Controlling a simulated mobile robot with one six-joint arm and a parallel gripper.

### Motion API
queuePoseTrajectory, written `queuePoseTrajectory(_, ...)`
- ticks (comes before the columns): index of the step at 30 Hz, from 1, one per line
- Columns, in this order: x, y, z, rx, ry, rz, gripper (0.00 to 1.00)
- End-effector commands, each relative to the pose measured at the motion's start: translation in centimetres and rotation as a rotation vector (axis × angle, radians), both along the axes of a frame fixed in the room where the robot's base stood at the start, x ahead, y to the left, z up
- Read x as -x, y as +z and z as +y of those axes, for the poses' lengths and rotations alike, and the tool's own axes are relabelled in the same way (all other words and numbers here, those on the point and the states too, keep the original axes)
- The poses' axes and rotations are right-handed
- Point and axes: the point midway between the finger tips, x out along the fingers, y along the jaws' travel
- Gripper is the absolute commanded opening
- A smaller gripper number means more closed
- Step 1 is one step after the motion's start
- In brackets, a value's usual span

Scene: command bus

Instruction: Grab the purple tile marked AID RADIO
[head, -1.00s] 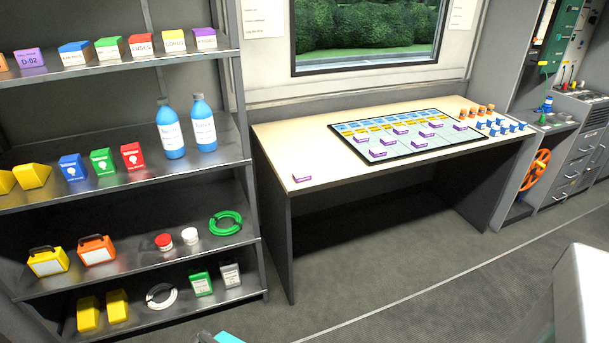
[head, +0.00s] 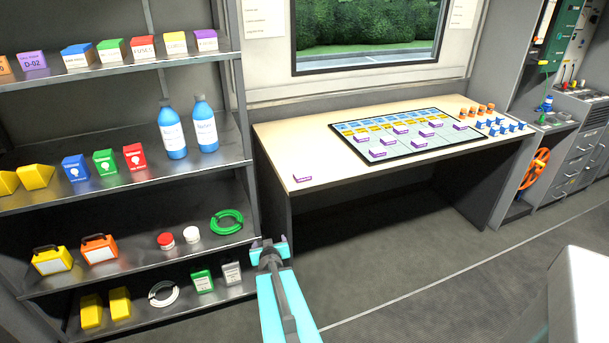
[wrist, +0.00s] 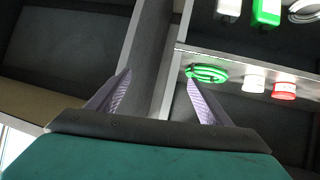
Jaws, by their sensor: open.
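Several purple tiles show in the head view. One purple tile (head: 302,178) lies alone at the desk's near left corner. The others, such as this purple tile (head: 378,153), are on the board (head: 392,158). Their lettering is too small to read, so I cannot tell which is marked AID RADIO. My gripper (head: 268,243) is low in front of the shelf's right end, below and left of the desk top. In the wrist view my gripper (wrist: 158,76) is open, with nothing between its fingers. No purple tile shows in the wrist view.
The desk (head: 340,178) stands right of a metal shelf unit (head: 215,165) holding bottles, boxes and a green coil (head: 227,222). Orange and blue pieces stand at the desk's right end. The desk's front left top is mostly bare. The floor before it is clear.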

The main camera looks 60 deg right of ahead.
Motion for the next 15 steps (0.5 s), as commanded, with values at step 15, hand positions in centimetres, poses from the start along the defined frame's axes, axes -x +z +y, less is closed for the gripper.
queuePoseTrajectory(15, 6.1, 14.1, -11.2, 0.162, 0.073, -0.290, 0.73)
